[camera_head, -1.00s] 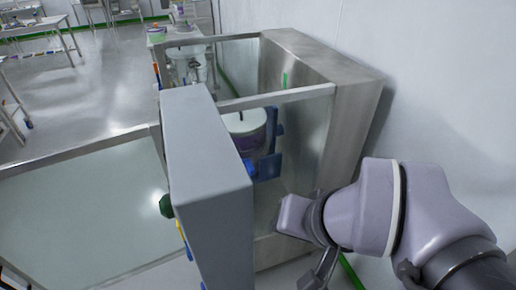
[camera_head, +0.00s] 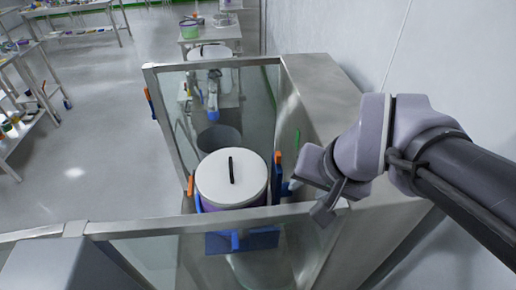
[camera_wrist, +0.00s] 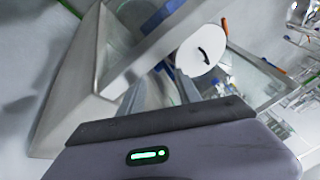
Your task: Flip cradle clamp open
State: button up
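A drum (camera_head: 232,182) with a white lid and black handle sits in a blue cradle (camera_head: 258,239) inside a glass-sided enclosure. Upright blue clamp parts with orange tips stand at both sides of the drum, the right one (camera_head: 277,176) nearest my gripper. The lid (camera_wrist: 201,49) also shows in the wrist view, with blue cradle parts beside it. My gripper (camera_head: 314,191) is to the right of the drum, near the enclosure's front rail. Its fingers are apart, with nothing seen between them. The exact clamp position is unclear.
A metal rail (camera_head: 215,221) and glass panels bound the enclosure. A steel cabinet wall (camera_head: 324,95) stands on its right, beside the white room wall. A dark round vessel (camera_head: 218,138) is behind the drum. Open floor (camera_head: 85,150) lies to the left.

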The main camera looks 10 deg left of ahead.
jog(key=w+a+f+n+g+h, duration=0.15)
jog(key=w+a+f, duration=0.25)
jog(key=a+f, duration=0.65)
jog(key=w+a+f+n+g+h, duration=0.1)
jog(key=w+a+f+n+g, duration=0.2)
jog(key=a+f, duration=0.75)
jog(key=f+b, duration=0.1)
jog(key=f, duration=0.6)
jog(key=d+f+b, duration=0.1)
jog(key=f+b, duration=0.1)
jog(key=f, duration=0.4)
jog(key=d+f+b, duration=0.1)
jog(key=f, duration=0.6)
jog(key=shift+s+d+f+b, duration=0.2)
jog(key=shift+d+f+b, duration=0.1)
jog(key=shift+b, duration=0.1)
grip_shut()
jog(key=shift+a, duration=0.1)
